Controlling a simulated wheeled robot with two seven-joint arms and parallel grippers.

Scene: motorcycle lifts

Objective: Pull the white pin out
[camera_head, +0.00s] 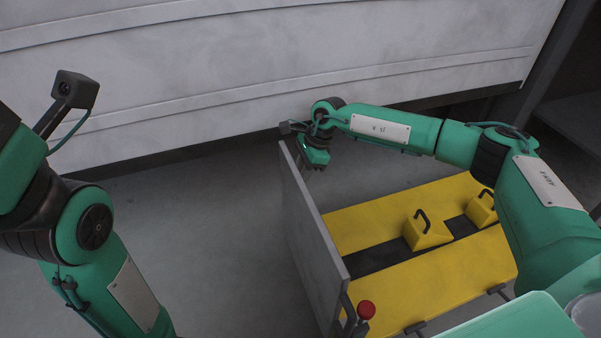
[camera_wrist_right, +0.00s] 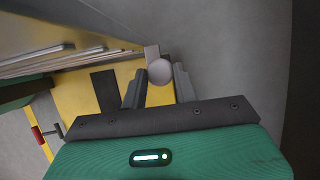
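The white pin (camera_wrist_right: 160,71) shows in the right wrist view as a round pale head in front of a small grey-brown block. My right gripper (camera_wrist_right: 160,84) is open, with its dark fingers on either side of the head; I cannot tell whether they touch it. In the head view my right gripper (camera_head: 315,160) points down at the far end of the upright grey panel (camera_head: 318,240), and the pin is hidden there. My left arm is at the left of the head view, with its gripper out of view.
Right of the panel lies a yellow lift platform (camera_head: 370,222) with a black strip and yellow wedge blocks (camera_head: 426,236) with black handles. A red knob (camera_head: 366,309) stands at the near end. A large grey wall (camera_head: 250,60) is behind. Floor left of the panel is clear.

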